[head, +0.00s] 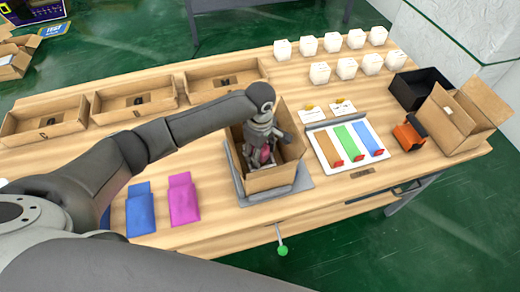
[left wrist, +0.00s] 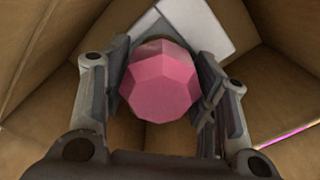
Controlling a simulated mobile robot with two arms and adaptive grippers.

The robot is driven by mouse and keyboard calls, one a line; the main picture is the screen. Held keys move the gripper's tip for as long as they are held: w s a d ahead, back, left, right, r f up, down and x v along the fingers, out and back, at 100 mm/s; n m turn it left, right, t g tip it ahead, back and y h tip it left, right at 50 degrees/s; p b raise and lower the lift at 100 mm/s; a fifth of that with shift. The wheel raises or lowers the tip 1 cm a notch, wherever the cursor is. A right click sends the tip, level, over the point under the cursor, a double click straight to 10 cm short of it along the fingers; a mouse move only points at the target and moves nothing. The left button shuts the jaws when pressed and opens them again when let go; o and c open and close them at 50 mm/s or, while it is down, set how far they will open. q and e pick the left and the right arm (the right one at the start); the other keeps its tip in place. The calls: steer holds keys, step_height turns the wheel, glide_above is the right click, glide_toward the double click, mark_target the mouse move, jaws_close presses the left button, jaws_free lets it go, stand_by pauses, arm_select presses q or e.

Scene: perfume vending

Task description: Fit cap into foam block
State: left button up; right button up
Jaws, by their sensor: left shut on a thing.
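My left gripper (head: 262,156) reaches down into an open cardboard box (head: 277,180) in the middle of the table. It is shut on a pink faceted cap (left wrist: 160,80), which sits between its two fingers in the left wrist view. The cap shows in the head view as a small pink patch (head: 265,153). A white-grey piece (left wrist: 193,25), perhaps the foam block, lies beyond the cap inside the box. Its opening is hidden behind the cap, and I cannot tell whether the cap touches it. My right gripper is not in view.
The box stands on a grey tray (head: 301,184). A white board (head: 326,150) with brown, green and blue strips lies to the right. An orange tool (head: 408,135), a black bin (head: 421,87) and another open carton (head: 452,120) stand farther right. White bottles (head: 320,73) stand behind.

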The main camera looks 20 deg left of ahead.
arm_select(q)
steer(key=shift+f, duration=0.15)
steer(key=shift+f, duration=0.15)
steer(key=o, duration=1)
steer(key=shift+o, duration=0.2)
steer(key=shift+r, duration=0.45)
step_height(320, 180, up, 12)
steer(key=shift+f+b, duration=0.1)
steer(key=shift+b, duration=0.4)
